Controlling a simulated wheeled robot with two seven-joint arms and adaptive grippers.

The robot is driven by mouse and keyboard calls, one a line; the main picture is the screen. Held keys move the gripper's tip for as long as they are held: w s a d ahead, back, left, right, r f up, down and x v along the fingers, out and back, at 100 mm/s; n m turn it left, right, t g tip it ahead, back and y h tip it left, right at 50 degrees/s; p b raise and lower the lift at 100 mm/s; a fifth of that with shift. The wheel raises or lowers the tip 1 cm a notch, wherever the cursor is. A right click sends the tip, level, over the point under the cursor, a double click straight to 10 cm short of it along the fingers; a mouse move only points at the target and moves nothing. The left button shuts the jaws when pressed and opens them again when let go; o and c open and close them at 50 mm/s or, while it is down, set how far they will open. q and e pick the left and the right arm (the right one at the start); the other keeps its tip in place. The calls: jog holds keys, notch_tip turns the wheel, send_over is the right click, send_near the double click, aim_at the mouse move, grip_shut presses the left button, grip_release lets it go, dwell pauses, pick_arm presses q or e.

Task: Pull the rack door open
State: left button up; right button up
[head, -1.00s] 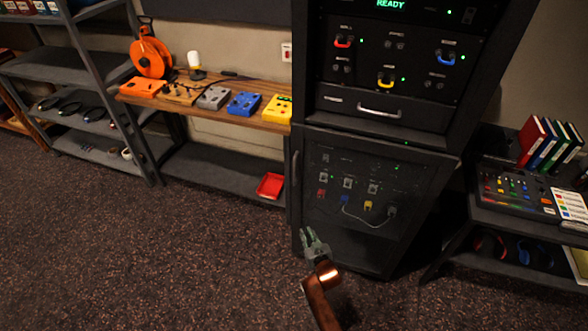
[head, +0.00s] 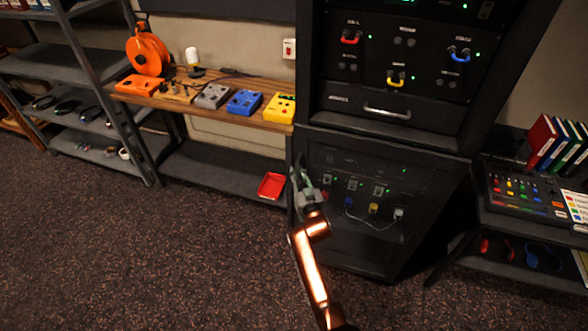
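The rack door (head: 420,252) is the dark see-through door of the lower rack, with jacks and a cable showing behind it. It looks shut. Its upright handle on the left edge is mostly hidden by my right gripper. My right gripper (head: 300,178) is at that left edge, over the handle, with its fingers pointing up and away. Whether the fingers are around the handle or only beside it, and how far they are closed, I cannot tell. My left gripper is not in view.
Above the door is a drawer with a silver handle (head: 387,113). To the right, a mixer (head: 525,196) sits on a desk. The floor (head: 180,260) in front is clear.

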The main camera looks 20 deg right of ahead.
jog(key=shift+w, duration=0.45)
jog(key=shift+s+d+r, duration=0.1)
jog(key=shift+s, duration=0.05)
grip_shut()
